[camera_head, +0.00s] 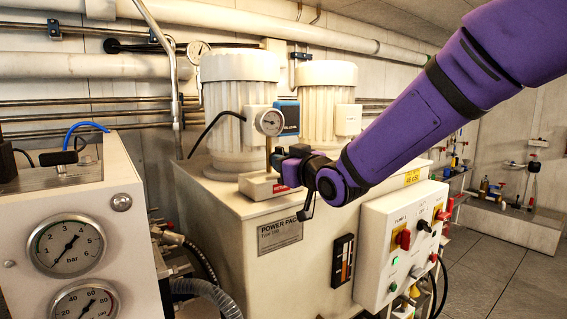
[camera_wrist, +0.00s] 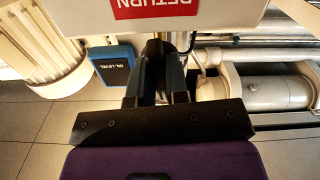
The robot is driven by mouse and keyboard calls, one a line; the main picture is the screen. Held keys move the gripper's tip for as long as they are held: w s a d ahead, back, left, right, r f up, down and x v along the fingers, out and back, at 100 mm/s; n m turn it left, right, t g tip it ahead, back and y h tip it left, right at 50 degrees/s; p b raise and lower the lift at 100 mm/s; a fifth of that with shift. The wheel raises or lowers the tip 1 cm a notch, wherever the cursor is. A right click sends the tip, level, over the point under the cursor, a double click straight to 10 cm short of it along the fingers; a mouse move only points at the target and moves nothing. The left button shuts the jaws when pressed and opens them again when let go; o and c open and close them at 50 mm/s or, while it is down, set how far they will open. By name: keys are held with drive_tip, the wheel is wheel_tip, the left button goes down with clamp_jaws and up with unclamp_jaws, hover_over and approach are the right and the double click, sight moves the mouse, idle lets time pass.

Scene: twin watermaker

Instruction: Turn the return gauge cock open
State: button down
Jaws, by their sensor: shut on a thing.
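The return gauge (camera_head: 269,122) has a white round dial on a brass-coloured stem (camera_head: 268,152) above a pale block (camera_head: 258,186) on the power pack. My gripper (camera_head: 282,160) is at the right side of that stem, just below the dial. In the wrist view, my gripper's dark fingers (camera_wrist: 158,72) are close together, shut on a dark part between them, which I take to be the cock's handle. The fingers and wrist hide most of the cock, so its angle cannot be read. A red, upside-down RETURN label (camera_wrist: 156,8) shows above the fingers.
The power pack cabinet (camera_head: 215,235) bears two ribbed motors (camera_head: 237,100) behind the gauge. A blue oil level box (camera_wrist: 114,65) is near the fingers. A control box (camera_head: 395,250) stands below my arm. A panel with gauges (camera_head: 68,245) is at left.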

drive_tip(key=shift+f+m, duration=0.1)
drive_tip(key=shift+m, duration=0.5)
drive_tip(key=c, duration=1.1)
unclamp_jaws()
drive_tip(key=v, duration=1)
drive_tip(key=shift+s+d, duration=0.25)
drive_tip(key=shift+s, duration=0.1)
drive_tip(key=shift+d, duration=0.15)
